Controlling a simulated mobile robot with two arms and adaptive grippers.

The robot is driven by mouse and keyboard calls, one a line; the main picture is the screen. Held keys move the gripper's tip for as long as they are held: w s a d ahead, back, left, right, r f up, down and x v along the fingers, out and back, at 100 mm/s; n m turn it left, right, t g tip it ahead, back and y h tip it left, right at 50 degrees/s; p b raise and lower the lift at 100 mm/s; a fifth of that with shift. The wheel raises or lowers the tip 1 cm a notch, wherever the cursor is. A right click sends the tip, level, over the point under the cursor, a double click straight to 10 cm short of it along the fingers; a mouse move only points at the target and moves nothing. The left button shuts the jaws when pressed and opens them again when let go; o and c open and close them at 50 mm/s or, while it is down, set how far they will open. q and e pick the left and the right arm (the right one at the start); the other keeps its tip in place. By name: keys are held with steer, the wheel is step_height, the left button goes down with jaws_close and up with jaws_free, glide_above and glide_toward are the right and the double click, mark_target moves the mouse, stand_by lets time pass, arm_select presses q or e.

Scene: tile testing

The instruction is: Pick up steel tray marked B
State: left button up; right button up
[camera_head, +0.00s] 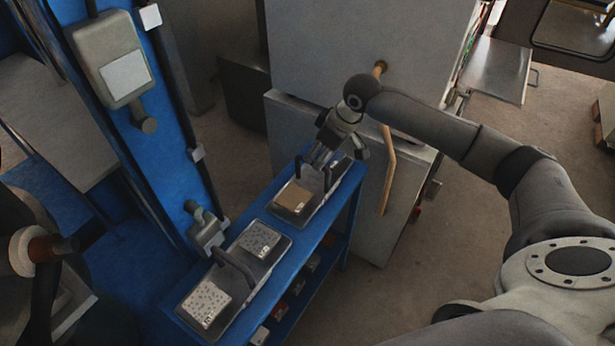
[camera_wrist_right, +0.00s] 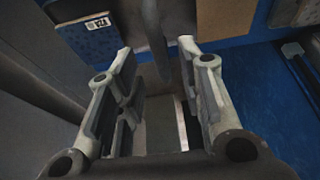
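A steel tray (camera_head: 318,210) with a dark upright handle stands at the far end of a narrow blue bench. It holds a brown tile (camera_head: 292,197) and a darker tile mostly behind my gripper. My right gripper (camera_head: 321,163) is over this tray, pointing down at its handle. In the right wrist view its fingers (camera_wrist_right: 160,75) are apart, with the dark handle (camera_wrist_right: 154,35) showing between and beyond them. Contact cannot be made out. A second steel tray (camera_head: 273,262) with speckled tiles and a handle is nearer. I cannot read a B on either tray. My left gripper is not in view.
The blue bench (camera_head: 340,222) has a lower shelf with small items. A blue frame (camera_head: 165,150) with grey boxes rises along its left side. A large grey cabinet (camera_head: 400,180) with a wooden-coloured lever (camera_head: 388,170) stands close behind my right gripper. Floor is clear at the lower right.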

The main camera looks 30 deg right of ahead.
mark_target(311, 164)
steer(key=x, duration=0.2)
steer(key=shift+f, duration=0.25)
steer(key=shift+w+a+f, duration=0.1)
steer(key=shift+w+f, duration=0.15)
steer(key=shift+f, duration=0.1)
steer(key=x, duration=0.4)
steer(key=shift+w+a+f, duration=0.2)
steer(key=shift+a+f, duration=0.05)
steer(key=shift+f, duration=0.05)
steer(key=shift+w+f, duration=0.1)
steer(key=shift+f, duration=0.15)
steer(key=shift+c, duration=0.4)
jaws_close()
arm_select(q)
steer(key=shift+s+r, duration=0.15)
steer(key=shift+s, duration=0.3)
arm_select(e)
steer(key=shift+w+r, duration=0.1)
steer(key=shift+r, duration=0.05)
